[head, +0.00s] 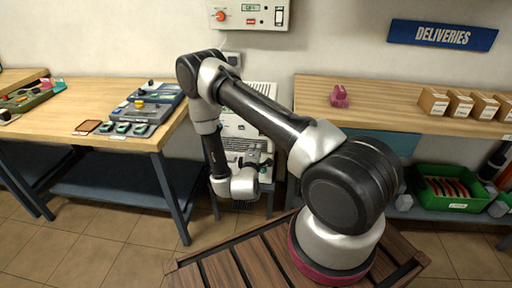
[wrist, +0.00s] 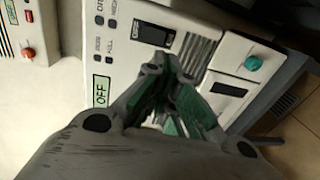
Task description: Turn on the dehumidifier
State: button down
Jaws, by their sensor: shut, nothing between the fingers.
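A white louvred appliance, which looks like the dehumidifier (head: 262,128), stands between the two benches, partly hidden behind my arm. Its front also fills much of the wrist view (wrist: 135,50). Small dark buttons, a dark display (wrist: 153,34) and a teal round knob or button (wrist: 253,63) also show on white panels. My gripper (wrist: 170,72) is shut and empty in front of the panel, with its green-padded fingers together. In the head view my gripper (head: 256,158) is low before the appliance. I cannot tell whether it touches.
A wall box (head: 265,16) with a red knob hangs above. The left bench (head: 115,90) holds a grey control unit (head: 158,98) and small devices. The right bench (head: 385,105) holds a pink object (head: 339,97) and several cardboard boxes. A green crate (head: 424,197) sits below it.

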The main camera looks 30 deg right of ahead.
jog(key=x, duration=1.1)
jog(key=shift+w+d, duration=0.25)
jog(key=shift+w, duration=0.05)
jog(key=shift+w+d+f, duration=0.1)
jog(key=shift+w+d, duration=0.05)
jog(key=shift+w, duration=0.1)
